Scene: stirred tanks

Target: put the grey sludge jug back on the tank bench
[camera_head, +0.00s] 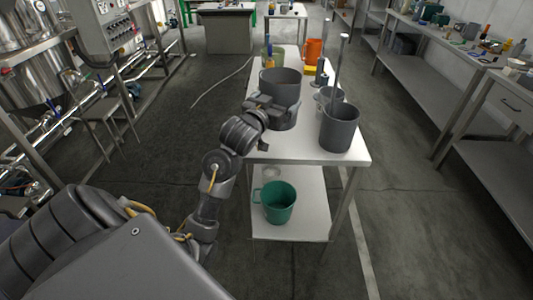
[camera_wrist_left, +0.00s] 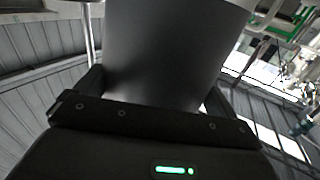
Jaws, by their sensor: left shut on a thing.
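A dark grey jug (camera_head: 281,82) is at the near left part of the white-topped bench (camera_head: 300,154). My left gripper (camera_head: 272,106) is shut on it from the near left side. In the left wrist view the grey jug (camera_wrist_left: 172,50) fills the space between the fingers; its far side is hidden. The jug looks upright, over or on the bench top; I cannot tell whether its base touches. My right gripper is not in view.
Another grey vessel (camera_head: 340,129) stands at the bench's near right corner, with a smaller grey vessel (camera_head: 325,95) behind it. An orange container (camera_head: 313,49) is farther back. A green jug (camera_head: 278,202) sits on the lower shelf (camera_head: 305,222). Floor is clear right of the bench.

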